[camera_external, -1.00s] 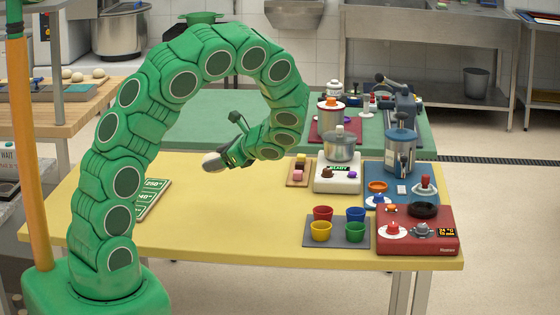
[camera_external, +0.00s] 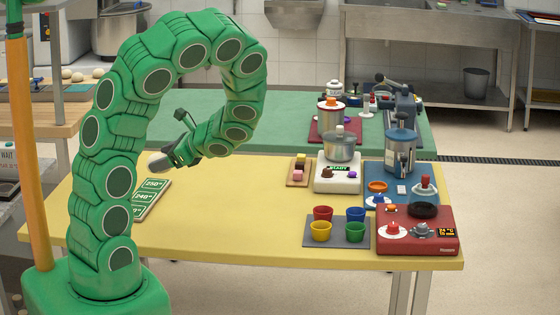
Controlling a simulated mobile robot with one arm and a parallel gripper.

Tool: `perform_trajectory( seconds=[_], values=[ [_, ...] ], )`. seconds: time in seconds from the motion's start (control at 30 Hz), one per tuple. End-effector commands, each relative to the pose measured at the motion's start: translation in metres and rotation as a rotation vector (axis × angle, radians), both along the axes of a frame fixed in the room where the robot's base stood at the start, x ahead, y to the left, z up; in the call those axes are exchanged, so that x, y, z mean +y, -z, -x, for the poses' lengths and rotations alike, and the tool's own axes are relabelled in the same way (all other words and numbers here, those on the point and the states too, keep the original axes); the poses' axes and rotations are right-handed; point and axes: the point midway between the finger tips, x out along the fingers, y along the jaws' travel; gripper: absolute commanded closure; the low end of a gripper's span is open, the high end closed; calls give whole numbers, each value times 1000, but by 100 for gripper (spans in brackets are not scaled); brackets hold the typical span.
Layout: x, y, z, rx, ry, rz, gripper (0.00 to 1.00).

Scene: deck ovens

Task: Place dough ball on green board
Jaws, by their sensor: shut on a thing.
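The green board (camera_external: 152,198) lies on the yellow table, with white-framed panels marked with temperatures such as 250°. My arm hides its left part. The height of the ball over the board cannot be told.
The yellow table (camera_external: 240,210) is clear in the middle. At its right stand a grey tray with coloured cups (camera_external: 323,213), a white scale-like unit (camera_external: 338,178), a blue board (camera_external: 377,172) and a red device (camera_external: 418,240).

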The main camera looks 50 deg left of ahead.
Motion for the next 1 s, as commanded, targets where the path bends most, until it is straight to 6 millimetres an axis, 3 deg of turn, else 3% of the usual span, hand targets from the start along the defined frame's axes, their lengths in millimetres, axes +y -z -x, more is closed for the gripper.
perform_trajectory(
  seconds=[0.03,0.2,0.4,0.57,1.0],
  values=[
    [7,-2,19,3,-27,-2,61],
    [20,-7,64,-1,-88,-4,61],
    [26,-7,86,-6,-122,-4,61],
    [37,-1,79,-4,-127,-4,61],
    [80,26,38,-4,-126,-4,61]
  ],
)
